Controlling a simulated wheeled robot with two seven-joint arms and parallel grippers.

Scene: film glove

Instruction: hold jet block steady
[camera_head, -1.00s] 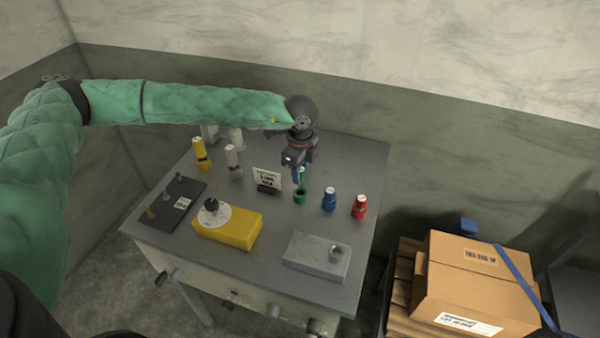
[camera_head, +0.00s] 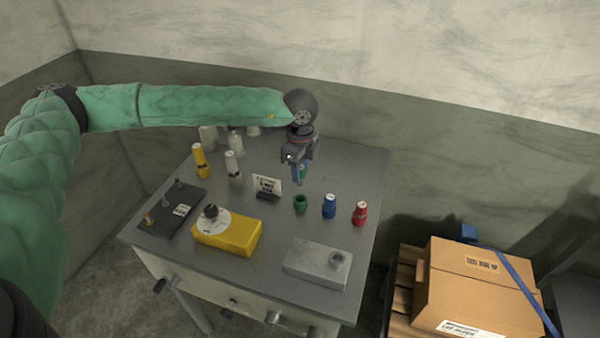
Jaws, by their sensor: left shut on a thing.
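A grey metal block (camera_head: 317,263) with a round fitting on its top right lies near the table's front right; it may be the jet block, but I cannot tell for sure. A yellow block (camera_head: 228,237) with a white disc and black knob lies to its left. My right gripper is not in view.
Blue (camera_head: 329,207) and red (camera_head: 360,214) small bottles stand right of the green cup. A label stand (camera_head: 266,187), yellow bottle (camera_head: 200,160), white bottles and a dark tray (camera_head: 170,208) are left. A cardboard box (camera_head: 475,285) stands right of the table (camera_head: 350,170).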

